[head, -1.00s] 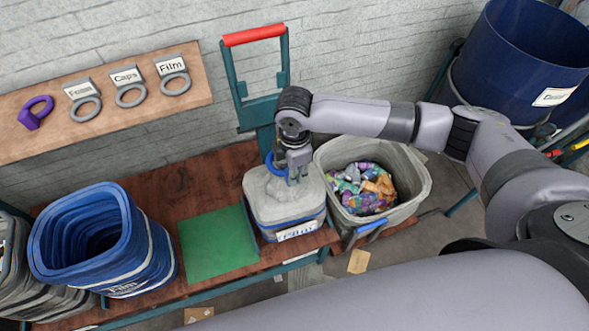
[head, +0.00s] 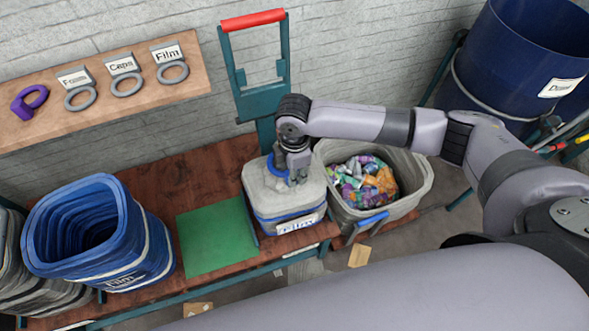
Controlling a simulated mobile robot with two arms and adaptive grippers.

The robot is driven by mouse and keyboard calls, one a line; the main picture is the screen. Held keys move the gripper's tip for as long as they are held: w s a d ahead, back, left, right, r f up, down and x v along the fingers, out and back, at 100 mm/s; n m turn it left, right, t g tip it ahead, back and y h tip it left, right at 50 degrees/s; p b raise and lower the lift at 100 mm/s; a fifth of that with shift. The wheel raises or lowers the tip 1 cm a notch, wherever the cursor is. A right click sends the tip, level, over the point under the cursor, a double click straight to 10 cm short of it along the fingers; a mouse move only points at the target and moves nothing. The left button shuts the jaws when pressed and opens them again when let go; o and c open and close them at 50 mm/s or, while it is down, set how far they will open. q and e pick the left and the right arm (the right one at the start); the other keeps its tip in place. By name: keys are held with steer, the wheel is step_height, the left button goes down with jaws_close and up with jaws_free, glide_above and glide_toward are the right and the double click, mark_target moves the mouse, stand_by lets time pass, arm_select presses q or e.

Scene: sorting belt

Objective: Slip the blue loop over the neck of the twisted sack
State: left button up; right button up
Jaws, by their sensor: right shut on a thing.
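A grey closed sack (head: 262,195) with a blue band and a "Film" label stands on the brown bench, right of the green mat. My right gripper (head: 297,180) comes down over the top of this sack and is shut on the blue loop (head: 273,168). The loop shows as a small blue ring on the gripper's left side, low at the sack's top. The sack's neck is mostly hidden by the gripper, so I cannot tell whether the loop is around it or beside it. My left gripper is not in view.
A green mat (head: 215,241) lies clear. A blue stacked container (head: 130,235) stands to its left. A grey bin (head: 412,205) of colourful scraps is right of the sack. A red-handled frame (head: 244,100) rises behind. A wall board (head: 125,112) holds grey and purple rings.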

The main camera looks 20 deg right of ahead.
steer(key=o, duration=1)
steer(key=shift+r, duration=0.1)
step_height(320, 180, up, 12)
steer(key=shift+f, duration=0.1)
stand_by(0.5)
